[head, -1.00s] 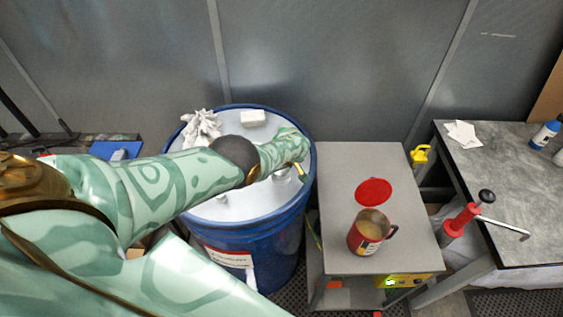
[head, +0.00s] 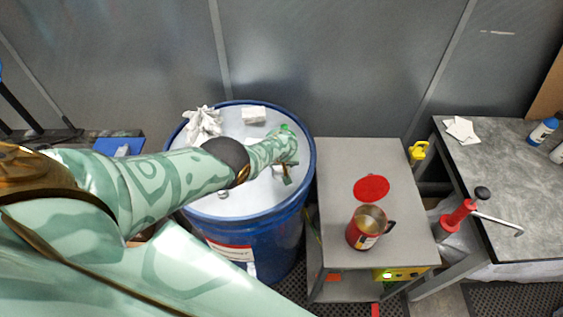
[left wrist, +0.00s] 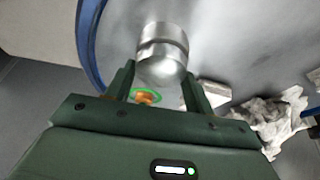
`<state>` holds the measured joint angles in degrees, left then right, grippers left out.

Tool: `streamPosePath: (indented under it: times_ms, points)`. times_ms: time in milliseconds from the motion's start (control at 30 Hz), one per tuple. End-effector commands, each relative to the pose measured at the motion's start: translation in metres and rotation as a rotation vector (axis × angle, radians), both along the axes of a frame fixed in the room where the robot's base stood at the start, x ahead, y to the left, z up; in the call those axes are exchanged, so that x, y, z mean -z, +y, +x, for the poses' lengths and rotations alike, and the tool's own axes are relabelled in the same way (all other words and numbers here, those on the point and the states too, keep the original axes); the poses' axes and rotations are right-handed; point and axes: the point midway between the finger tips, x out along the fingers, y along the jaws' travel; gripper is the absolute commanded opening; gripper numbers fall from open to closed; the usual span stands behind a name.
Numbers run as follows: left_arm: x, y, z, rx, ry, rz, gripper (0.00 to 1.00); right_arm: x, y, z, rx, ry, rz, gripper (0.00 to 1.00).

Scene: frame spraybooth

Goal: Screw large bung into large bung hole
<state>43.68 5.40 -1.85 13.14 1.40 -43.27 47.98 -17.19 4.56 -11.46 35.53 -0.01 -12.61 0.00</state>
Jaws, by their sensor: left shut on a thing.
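The blue drum (head: 254,226) has a pale grey top. My left arm reaches across the drum, and my left gripper (head: 285,174) is over the right part of its top. In the left wrist view my left gripper (left wrist: 160,82) is shut on a silver cylindrical bung (left wrist: 162,45), which stands out beyond the fingertips against the drum top. A small orange piece with a green ring (left wrist: 147,97) shows between the fingers; I cannot tell what it is. The large bung hole is not clearly visible. A small silver fitting (head: 222,194) is on the drum top near the front left.
A crumpled white cloth (head: 203,123) and a white block (head: 253,115) lie at the back of the drum top. A workbench (head: 500,190) stands farther right.

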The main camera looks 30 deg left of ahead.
Motion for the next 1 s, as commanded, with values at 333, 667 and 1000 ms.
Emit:
streamPosePath:
  times_ms: [333,667,1000]
  points:
    - [0.0034,0.0013,-0.0051,0.283,0.011,-0.004,0.28,-0.0070,-0.0001,0.0001,0.000,0.000,0.000,0.36]
    - [0.0044,0.0011,-0.0054,0.401,0.013,-0.002,0.28,-0.0063,-0.0002,0.0000,0.000,0.000,0.000,0.36]
    - [0.0063,0.0021,-0.0057,0.598,0.012,-0.006,0.28,-0.0012,-0.0002,0.0000,0.000,0.000,0.000,0.36]
